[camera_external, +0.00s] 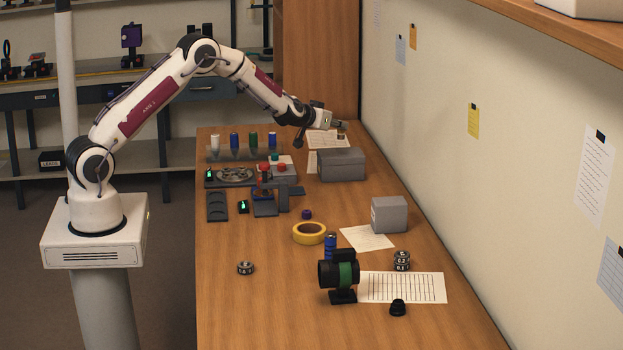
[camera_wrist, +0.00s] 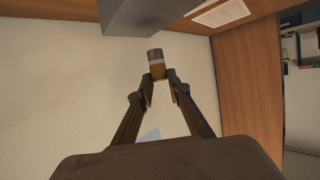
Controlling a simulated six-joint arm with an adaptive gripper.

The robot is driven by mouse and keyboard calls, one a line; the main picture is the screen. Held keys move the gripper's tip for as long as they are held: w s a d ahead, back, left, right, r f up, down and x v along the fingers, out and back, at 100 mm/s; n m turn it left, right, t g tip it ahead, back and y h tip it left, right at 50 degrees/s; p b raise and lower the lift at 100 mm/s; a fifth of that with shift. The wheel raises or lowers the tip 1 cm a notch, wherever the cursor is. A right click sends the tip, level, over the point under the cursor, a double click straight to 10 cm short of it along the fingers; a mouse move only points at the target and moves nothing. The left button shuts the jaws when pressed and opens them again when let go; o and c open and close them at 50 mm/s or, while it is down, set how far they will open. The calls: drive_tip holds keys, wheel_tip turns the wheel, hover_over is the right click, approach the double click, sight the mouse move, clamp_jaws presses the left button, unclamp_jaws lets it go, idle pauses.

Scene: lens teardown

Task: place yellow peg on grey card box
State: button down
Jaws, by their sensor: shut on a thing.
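My gripper (camera_external: 341,125) reaches out toward the wall, above the far end of the table. In the wrist view my gripper (camera_wrist: 160,82) is shut on the yellow peg (camera_wrist: 155,66), a small brownish-yellow cylinder with a pale band. The peg is held off the table. Two grey boxes stand on the table: a long dark grey box (camera_external: 342,166) just below and nearer the camera than the gripper, and a lighter cube-like grey box (camera_external: 389,216) further forward. A grey box face (camera_wrist: 150,14) fills the top of the wrist view, close to the peg; both box tops look clear.
Several coloured cylinders (camera_external: 235,140) stand in a rack left of the gripper. A device with red knobs (camera_external: 264,180), a yellow tape roll (camera_external: 309,233) and a black lens on a stand (camera_external: 338,275) occupy the table. The wall (camera_external: 440,180) borders the right side.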

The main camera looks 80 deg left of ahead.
sight(339, 138)
drive_tip(key=shift+f, duration=0.25)
drive_tip(key=shift+f, duration=1.9)
drive_tip(key=shift+f, duration=0.1)
drive_tip(key=c, duration=1.9)
unclamp_jaws()
drive_tip(key=shift+d, duration=0.1)
